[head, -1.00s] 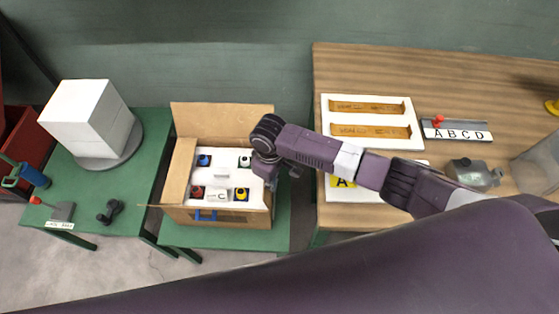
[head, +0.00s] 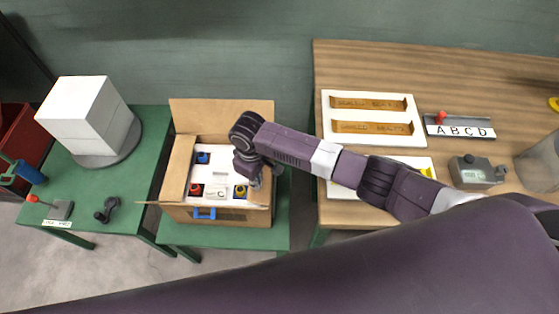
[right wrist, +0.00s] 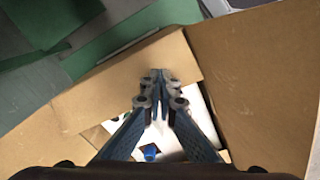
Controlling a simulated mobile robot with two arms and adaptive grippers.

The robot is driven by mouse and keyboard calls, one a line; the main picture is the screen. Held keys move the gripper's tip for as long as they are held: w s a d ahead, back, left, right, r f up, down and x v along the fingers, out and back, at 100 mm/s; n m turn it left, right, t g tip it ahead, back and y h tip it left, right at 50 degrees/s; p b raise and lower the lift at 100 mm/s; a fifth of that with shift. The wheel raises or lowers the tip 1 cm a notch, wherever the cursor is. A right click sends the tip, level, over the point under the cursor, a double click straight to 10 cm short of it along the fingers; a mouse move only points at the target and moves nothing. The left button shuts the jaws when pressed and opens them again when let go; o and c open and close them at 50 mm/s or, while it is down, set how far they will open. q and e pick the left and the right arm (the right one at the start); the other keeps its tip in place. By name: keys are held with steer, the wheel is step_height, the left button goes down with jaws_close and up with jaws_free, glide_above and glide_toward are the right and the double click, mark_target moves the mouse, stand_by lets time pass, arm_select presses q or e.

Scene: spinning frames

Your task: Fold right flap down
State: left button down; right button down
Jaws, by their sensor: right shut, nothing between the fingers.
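An open cardboard box (head: 178,214) stands on a green table. The right flap is largely hidden by my right arm in the head view. A white insert (head: 219,168) with coloured parts shows inside. My right gripper (head: 262,181) is shut and empty, over the right part of the box. In the right wrist view its fingertips (right wrist: 158,78) overlap a cardboard panel (right wrist: 120,85); I cannot tell whether they touch it. My left gripper is not visible.
A wooden table (head: 455,85) at the right holds a white tray (head: 372,116), an ABCD strip (head: 460,131) and a grey device (head: 476,170). A white block (head: 85,115) on a round base stands on the left green table (head: 152,125).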

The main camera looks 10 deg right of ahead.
mark_target(250, 188)
steer(key=shift+a+f, duration=0.15)
steer(key=f+b, duration=0.1)
steer(key=a+f+b, duration=0.2)
steer(key=shift+w+f, duration=0.3)
steer(key=shift+f, duration=0.05)
steer(key=shift+s+b, duration=0.25)
steer(key=shift+b, duration=0.05)
steer(key=shift+f, duration=0.15)
steer(key=r+p, duration=0.9)
steer(key=shift+w+r+p, duration=0.2)
steer(key=shift+w+p, duration=0.1)
steer(key=shift+f, duration=0.1)
steer(key=shift+a, duration=0.1)
